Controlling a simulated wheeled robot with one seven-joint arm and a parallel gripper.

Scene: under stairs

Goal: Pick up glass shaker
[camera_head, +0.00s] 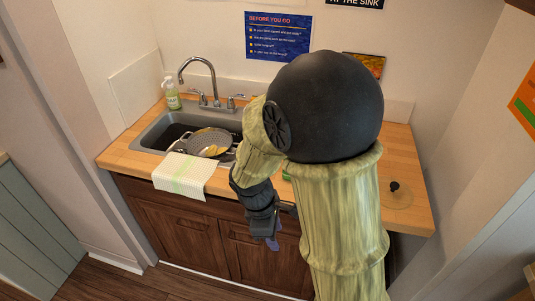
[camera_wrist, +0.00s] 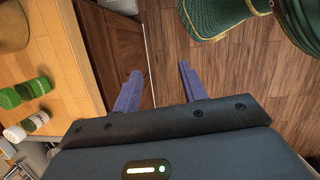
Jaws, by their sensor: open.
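My gripper (camera_wrist: 159,80) is open and empty, with two purple fingers spread over the floor in front of the cabinet. In the head view my gripper (camera_head: 273,242) hangs below the counter's front edge, apart from the counter. I cannot tell whether either is the glass shaker. In the head view my arm hides most of that spot; only a bit of green (camera_head: 287,173) shows beside it.
The wooden counter (camera_head: 128,160) holds a sink (camera_head: 148,138) with a colander (camera_head: 210,141) in it. A towel (camera_head: 184,175) hangs over the front edge. A soap bottle (camera_head: 172,95) stands behind. A round clear lid (camera_head: 398,200) lies at the right. Dark cabinet doors (camera_head: 190,235) are below.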

